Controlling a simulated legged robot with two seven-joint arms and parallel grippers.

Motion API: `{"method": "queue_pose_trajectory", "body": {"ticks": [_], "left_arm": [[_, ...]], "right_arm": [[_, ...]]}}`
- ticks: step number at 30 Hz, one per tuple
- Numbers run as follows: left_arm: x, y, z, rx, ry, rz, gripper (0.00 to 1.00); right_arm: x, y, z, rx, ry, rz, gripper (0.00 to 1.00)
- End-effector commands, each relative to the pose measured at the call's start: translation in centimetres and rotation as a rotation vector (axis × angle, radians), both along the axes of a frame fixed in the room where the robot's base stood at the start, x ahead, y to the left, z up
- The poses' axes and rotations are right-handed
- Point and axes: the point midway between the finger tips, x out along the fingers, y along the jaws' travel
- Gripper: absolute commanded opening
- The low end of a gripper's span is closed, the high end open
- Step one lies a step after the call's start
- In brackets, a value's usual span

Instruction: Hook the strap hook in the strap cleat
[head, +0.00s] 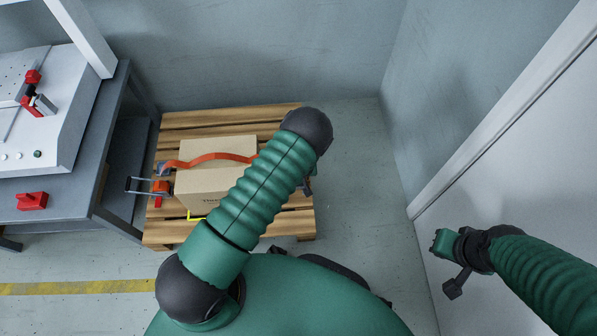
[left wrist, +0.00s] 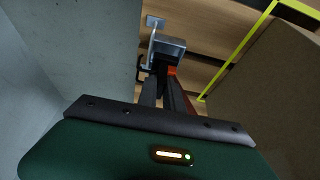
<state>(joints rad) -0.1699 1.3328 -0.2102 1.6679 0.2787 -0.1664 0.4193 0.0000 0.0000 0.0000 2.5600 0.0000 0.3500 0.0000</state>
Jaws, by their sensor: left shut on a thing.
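An orange strap (head: 210,159) runs over the top of a cardboard box (head: 205,185). My left arm hides its right end in the head view. My left gripper (left wrist: 167,82) is low beside the box and is mostly hidden behind the arm in the head view. In the left wrist view it is shut on the strap hook, with a bit of orange at the fingertips. A grey metal piece (left wrist: 169,46) is just beyond the fingertips. I cannot tell whether it is hook or cleat, or whether they are engaged. My right gripper (head: 447,265) is away at the right, its opening unclear.
The box stands on a wooden pallet (head: 157,232). A yellow edge piece (left wrist: 236,50) runs along the box's base. A grey workbench (head: 104,170) stands close on the left. A wall and a white door (head: 540,150) are on the right. Bare floor lies right of the pallet.

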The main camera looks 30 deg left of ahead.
Motion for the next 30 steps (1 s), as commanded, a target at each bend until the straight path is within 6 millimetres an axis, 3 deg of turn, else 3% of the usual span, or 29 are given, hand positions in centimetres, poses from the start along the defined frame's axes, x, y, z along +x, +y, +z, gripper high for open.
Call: {"method": "queue_pose_trajectory", "body": {"ticks": [15,30], "left_arm": [[-0.1,-0.1,-2.7,0.001,-0.001,0.000,0.00],[-0.1,-0.1,-3.0,0.001,-0.002,0.000,0.00]], "right_arm": [[0.0,0.0,-1.9,0.000,0.000,0.000,0.00],[0.0,0.0,-2.1,0.000,0.000,0.000,0.00]]}}
